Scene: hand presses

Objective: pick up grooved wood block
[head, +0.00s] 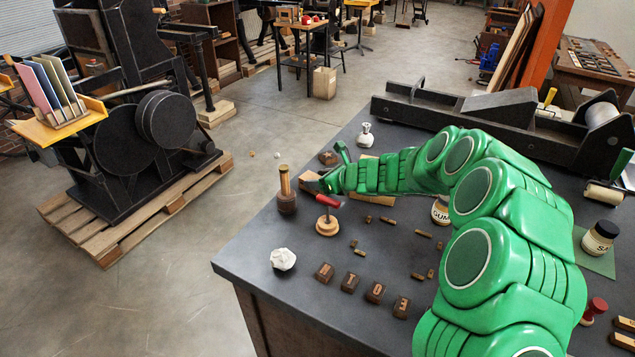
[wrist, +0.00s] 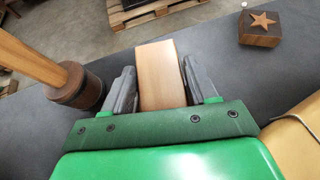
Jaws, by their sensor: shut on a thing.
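The wood block (wrist: 158,77) is a plain light-brown piece between my two grey fingers in the wrist view. In the head view its end (head: 308,182) shows at the tip of my green arm, near the table's far left edge. My gripper (wrist: 160,88) is shut on the block, with one finger on each side. The groove cannot be made out, and the block's near end is hidden by my gripper. I cannot tell whether its underside touches the table.
A wooden-handled tool with a dark round base (wrist: 76,90) stands close left of my gripper. A star-faced block (wrist: 260,27) lies ahead right. In the head view, a red-handled tool with a round wooden base (head: 327,225) and several letter blocks (head: 350,283) are nearer on the dark table (head: 255,250).

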